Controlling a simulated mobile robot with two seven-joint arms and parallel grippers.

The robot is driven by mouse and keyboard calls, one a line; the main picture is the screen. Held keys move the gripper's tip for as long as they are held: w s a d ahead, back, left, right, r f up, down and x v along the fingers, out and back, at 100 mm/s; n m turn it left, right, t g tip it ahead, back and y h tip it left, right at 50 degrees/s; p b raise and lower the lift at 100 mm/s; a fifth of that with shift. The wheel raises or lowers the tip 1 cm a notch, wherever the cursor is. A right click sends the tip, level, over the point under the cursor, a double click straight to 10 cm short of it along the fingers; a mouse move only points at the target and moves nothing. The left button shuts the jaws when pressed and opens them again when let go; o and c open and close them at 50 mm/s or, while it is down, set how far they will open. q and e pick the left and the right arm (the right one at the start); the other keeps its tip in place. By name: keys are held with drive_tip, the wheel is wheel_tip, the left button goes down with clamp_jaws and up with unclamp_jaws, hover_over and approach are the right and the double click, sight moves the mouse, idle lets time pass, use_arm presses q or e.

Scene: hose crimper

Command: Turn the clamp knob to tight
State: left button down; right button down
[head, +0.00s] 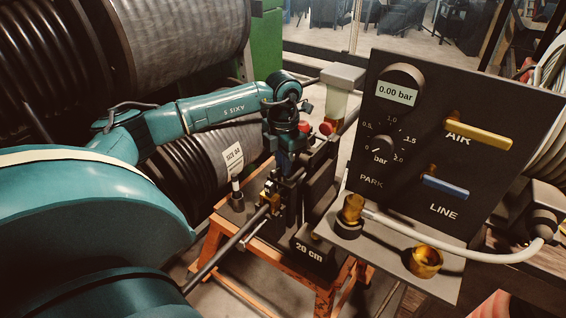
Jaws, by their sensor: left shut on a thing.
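My left arm reaches in from the left, and its gripper (283,190) points down over the clamp on the orange stand. The gripper is shut on what appears to be the clamp knob, mostly hidden by the dark fingers. Brass-coloured clamp parts (268,196) show just left of the fingers. A dark hose (228,247) runs from the lower left up to the clamp. Which way the knob is turned cannot be seen. My right gripper is not in view.
A control panel (440,120) reading 0.00 bar, with yellow (478,130) and blue (445,187) levers, stands close on the right. A white hose (450,246) curves below it. Large hose reels (180,45) crowd the left. The orange stand (215,245) has a "20 cm" label.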

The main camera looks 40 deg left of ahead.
use_arm(q)
drive_tip(key=m, duration=0.4)
drive_tip(key=shift+m, duration=0.3)
drive_tip(key=shift+s+d+m+b, duration=0.1)
drive_tip(key=shift+m+b, duration=0.25)
drive_tip(key=shift+m, duration=1.25)
drive_tip(key=c, duration=1.4)
unclamp_jaws()
drive_tip(key=shift+c, duration=0.2)
wheel_tip(320, 180, up, 13)
drive_tip(key=shift+r, duration=0.15)
drive_tip(key=shift+s, duration=0.1)
